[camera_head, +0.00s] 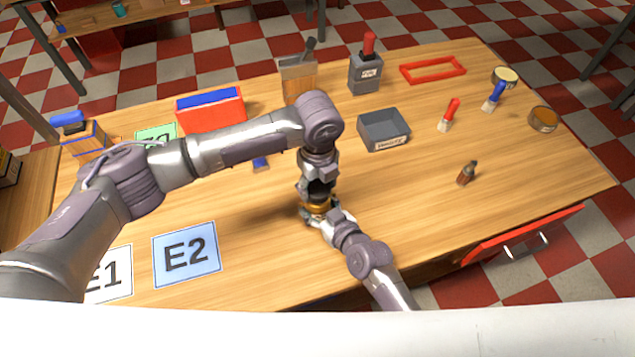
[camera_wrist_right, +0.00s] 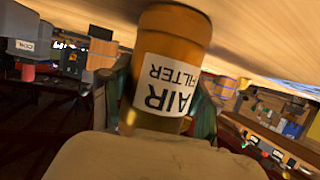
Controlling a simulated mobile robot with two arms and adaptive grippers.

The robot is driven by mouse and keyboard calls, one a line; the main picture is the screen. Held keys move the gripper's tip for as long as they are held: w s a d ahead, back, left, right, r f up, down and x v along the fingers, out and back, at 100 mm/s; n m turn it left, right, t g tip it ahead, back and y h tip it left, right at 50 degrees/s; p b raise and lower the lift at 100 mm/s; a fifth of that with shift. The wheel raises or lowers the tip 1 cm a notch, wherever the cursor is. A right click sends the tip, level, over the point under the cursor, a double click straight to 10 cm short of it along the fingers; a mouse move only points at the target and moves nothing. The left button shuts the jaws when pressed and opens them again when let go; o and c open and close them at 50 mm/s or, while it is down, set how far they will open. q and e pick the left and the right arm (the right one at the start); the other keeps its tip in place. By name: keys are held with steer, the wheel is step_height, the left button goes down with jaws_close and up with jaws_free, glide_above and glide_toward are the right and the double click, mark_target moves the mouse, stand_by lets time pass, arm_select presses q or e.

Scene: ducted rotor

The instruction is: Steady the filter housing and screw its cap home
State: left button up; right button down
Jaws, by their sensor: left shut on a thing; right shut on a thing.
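The filter housing (camera_head: 318,205) is an amber-brown cylinder standing on the wooden table at the middle front. In the right wrist view the housing (camera_wrist_right: 172,55) fills the centre, with a white AIR FILTER label upside down. My right gripper (camera_head: 318,217) comes in from the front and is shut around the housing low down. My left gripper (camera_head: 318,186) points down from above and is shut on the dark cap (camera_head: 319,196) at the top of the housing. The fingers hide most of the cap, and I cannot tell how it is seated.
Cards E1 (camera_head: 110,277) and E2 (camera_head: 186,254) lie at the front left. A small bottle (camera_head: 467,173) stands right. The red drawer (camera_head: 520,237) juts out at the front right.

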arm_select(q)
steer(key=shift+f, duration=0.45)
steer(key=m, duration=0.6)
steer(key=shift+m, duration=0.4)
steer(key=m, duration=1)
steer(key=o, duration=1.2)
steer(key=shift+c, duration=0.2)
